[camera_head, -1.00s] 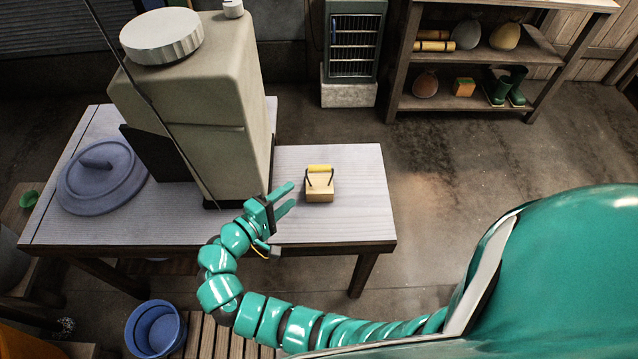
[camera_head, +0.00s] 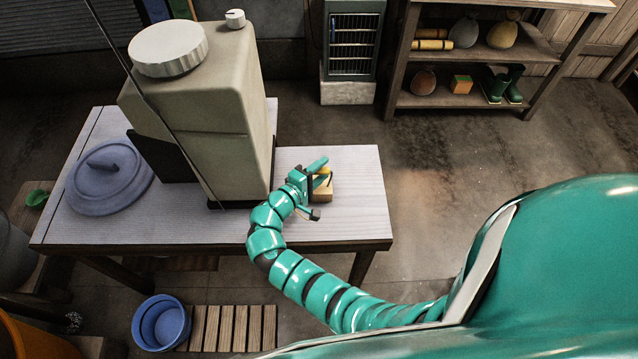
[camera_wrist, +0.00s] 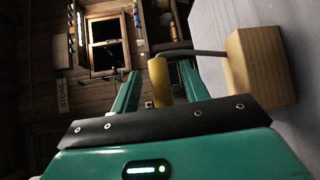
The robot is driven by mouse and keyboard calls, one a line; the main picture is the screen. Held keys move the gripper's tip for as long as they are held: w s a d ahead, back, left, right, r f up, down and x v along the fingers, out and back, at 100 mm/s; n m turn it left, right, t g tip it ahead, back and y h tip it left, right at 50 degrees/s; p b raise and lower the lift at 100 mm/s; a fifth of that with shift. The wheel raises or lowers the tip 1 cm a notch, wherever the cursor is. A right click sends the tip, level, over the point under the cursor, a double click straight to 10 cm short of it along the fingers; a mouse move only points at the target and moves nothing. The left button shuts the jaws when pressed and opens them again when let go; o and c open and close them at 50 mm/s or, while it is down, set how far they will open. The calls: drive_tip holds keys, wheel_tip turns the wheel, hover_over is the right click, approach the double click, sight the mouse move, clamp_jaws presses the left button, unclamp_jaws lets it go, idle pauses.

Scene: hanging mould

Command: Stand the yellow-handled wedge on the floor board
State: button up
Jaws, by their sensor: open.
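The wedge is a pale wooden block (camera_head: 323,194) with a yellow handle on a metal bracket. It sits on the right part of the grey table (camera_head: 350,215). My gripper (camera_head: 321,173) is at its left side and partly hides it in the head view. In the wrist view the yellow handle (camera_wrist: 159,82) stands between my two open fingers, with the block (camera_wrist: 262,68) to the right. I cannot tell whether a finger touches the handle. A slatted wooden board (camera_head: 233,328) lies on the floor in front of the table.
A large beige tank (camera_head: 225,120) with a white cap stands on the table left of my gripper. A blue round lid (camera_head: 105,185) lies at the table's left. A blue bucket (camera_head: 160,322) stands left of the slatted board. Shelves (camera_head: 465,60) stand at the back right.

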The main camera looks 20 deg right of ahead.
drive_tip(key=shift+x, duration=1.15)
clamp_jaws()
drive_tip(key=shift+r, duration=0.1)
